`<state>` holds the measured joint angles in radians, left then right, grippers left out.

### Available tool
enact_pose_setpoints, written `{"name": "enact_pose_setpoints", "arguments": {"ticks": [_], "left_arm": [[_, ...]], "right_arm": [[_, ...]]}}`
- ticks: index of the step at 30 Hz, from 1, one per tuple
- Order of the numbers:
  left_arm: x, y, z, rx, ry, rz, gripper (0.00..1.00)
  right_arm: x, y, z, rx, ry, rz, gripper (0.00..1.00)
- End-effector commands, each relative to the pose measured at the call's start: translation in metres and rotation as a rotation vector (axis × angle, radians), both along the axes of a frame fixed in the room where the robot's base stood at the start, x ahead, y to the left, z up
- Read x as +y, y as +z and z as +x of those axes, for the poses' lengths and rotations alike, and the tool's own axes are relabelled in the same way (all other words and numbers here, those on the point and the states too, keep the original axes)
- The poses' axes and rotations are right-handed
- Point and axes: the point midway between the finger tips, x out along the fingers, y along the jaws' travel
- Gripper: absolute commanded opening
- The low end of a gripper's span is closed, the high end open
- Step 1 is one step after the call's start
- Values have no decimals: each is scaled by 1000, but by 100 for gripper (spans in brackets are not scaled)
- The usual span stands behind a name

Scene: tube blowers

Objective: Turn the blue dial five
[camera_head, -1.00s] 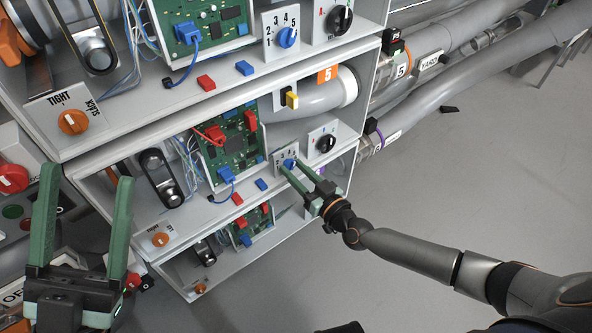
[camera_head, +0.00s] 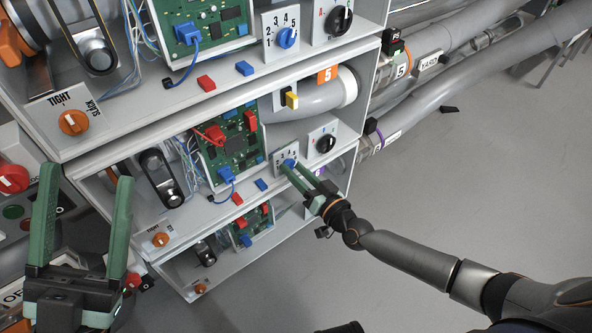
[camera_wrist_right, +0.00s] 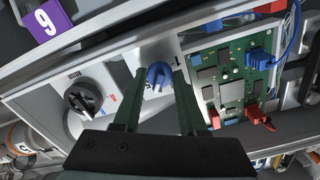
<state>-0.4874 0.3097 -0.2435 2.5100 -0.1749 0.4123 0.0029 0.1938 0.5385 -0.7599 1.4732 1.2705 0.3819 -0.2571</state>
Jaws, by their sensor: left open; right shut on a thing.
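A blue dial (camera_head: 289,163) sits on a pale number plate on the middle shelf. It also shows in the right wrist view (camera_wrist_right: 159,74), with its pointer ridge visible. My right gripper (camera_head: 288,168) is at this dial, with its green fingers on either side of it, shut on it. The fingers partly cover the plate, so the dial's setting is hard to read. Another blue dial (camera_head: 287,37) with numbers 1 to 5 is on the upper shelf. My left gripper (camera_head: 84,187) is open and empty at the lower left, away from the dials.
A black knob (camera_head: 326,143) is just right of the held dial. A green circuit board (camera_head: 232,145) with red and blue plugs stands to its left. Orange tension knobs (camera_head: 74,122) are at the shelf ends. Grey pipes run at right; the floor there is mostly clear.

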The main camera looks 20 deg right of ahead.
Motion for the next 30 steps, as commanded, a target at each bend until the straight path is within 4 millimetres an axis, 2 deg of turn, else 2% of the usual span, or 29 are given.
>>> {"name": "enact_pose_setpoints", "arguments": {"ticks": [15, 30], "left_arm": [[1, -5, 1, 7, 0, -11, 72], [-1, -8, 0, 9, -9, 0, 72]], "right_arm": [[0, -2, -1, 115, 1, 310, 0], [1, -1, -1, 138, 2, 371, 0]]}}
